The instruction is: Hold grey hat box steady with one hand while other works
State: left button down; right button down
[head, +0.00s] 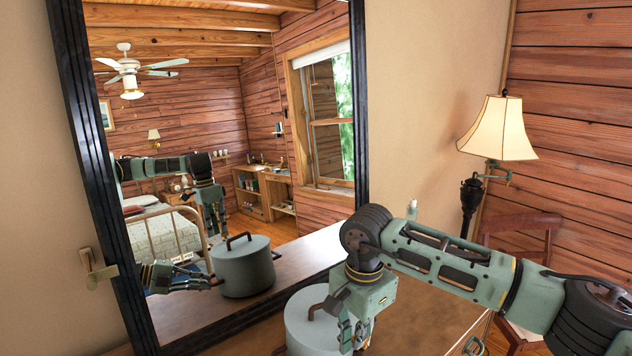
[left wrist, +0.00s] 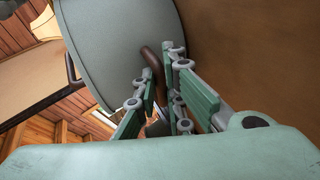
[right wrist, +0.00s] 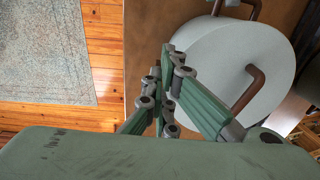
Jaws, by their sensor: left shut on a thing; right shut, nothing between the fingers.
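The grey hat box (head: 300,335) stands on a brown tabletop at the bottom of the head view, partly cut off and partly behind my right gripper. It has a pale round lid and brown handles. In the left wrist view, my left gripper (left wrist: 165,62) is shut on a brown handle (left wrist: 150,60) at the side of the box (left wrist: 115,40). My right gripper (head: 350,338) points down over the lid, shut and empty. In the right wrist view (right wrist: 173,58) its fingers are beside the lid's brown handle (right wrist: 250,92); whether they touch the lid is unclear.
A large dark-framed mirror (head: 100,180) behind the box reflects the box, both arms and the room. A lamp (head: 498,130) and a wooden chair (head: 530,232) stand at the right. A rug (right wrist: 45,50) lies on the plank floor (right wrist: 103,55) beside the tabletop (right wrist: 148,30).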

pick_arm(q)
jog(key=shift+a+f, duration=0.2)
jog(key=shift+f, duration=0.15)
pick_arm(e)
jog(key=shift+w+d+f, duration=0.1)
jog(key=shift+d+f, duration=0.1)
jog(key=shift+f, duration=0.2)
pick_arm(q)
jog(key=shift+r, duration=0.1)
jog(key=shift+w, duration=0.15)
pick_arm(e)
notch_tip(320, 180, up, 6)
jog(key=a, duration=0.1)
jog(key=shift+s+r, duration=0.2)
jog(key=shift+s, duration=0.05)
pick_arm(q)
jog(key=c, duration=1.8)
grip_release()
jog(key=shift+w+d, duration=0.1)
jog(key=shift+w, duration=0.05)
jog(key=shift+o, duration=0.2)
pick_arm(e)
jog(key=shift+w, duration=0.1)
